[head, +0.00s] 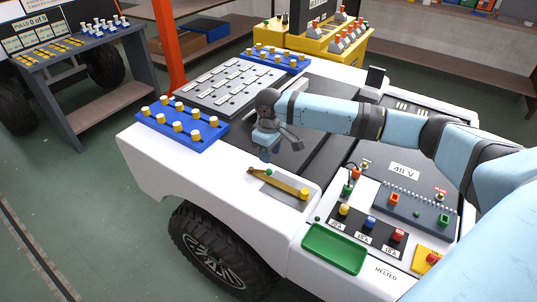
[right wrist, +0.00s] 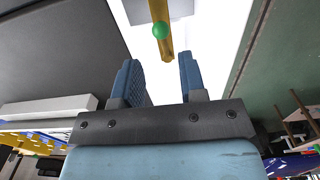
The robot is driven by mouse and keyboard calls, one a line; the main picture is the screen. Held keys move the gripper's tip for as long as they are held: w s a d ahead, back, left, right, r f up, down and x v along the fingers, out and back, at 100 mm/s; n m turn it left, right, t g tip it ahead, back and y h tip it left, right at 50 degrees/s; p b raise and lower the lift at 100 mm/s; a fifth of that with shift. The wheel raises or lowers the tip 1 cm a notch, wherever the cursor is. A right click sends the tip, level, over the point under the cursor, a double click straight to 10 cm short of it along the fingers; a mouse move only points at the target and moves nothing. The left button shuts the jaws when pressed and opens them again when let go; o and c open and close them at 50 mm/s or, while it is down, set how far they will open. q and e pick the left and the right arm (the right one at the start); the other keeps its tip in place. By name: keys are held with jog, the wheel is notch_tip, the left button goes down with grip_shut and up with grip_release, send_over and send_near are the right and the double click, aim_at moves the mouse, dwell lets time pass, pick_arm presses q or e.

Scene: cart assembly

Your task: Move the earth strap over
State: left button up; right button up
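The earth strap looks to be the brass-coloured bar (head: 290,187) lying on a grey plate on the white cart's near edge. A small green knob (head: 283,172) shows on it, and the bar (right wrist: 165,45) and green knob (right wrist: 160,30) also show in the right wrist view. My right gripper (head: 266,152) hangs just above and behind the strap's left end, apart from it. In the right wrist view its blue fingers (right wrist: 160,75) are spread with nothing between them, and the strap lies beyond the tips. My left gripper is not in view.
A blue tray of yellow-topped pegs (head: 182,122) stands left of my gripper, with a grey slotted panel (head: 228,86) behind it. A green tray (head: 334,249) and a panel with coloured plugs (head: 370,225) lie to the right. My right arm covers part of the cart top.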

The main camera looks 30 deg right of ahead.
aim_at(269, 170)
notch_tip(269, 170, down, 5)
jog(key=b, duration=0.5)
jog(key=shift+f, duration=1.15)
jog(key=c, duration=0.5)
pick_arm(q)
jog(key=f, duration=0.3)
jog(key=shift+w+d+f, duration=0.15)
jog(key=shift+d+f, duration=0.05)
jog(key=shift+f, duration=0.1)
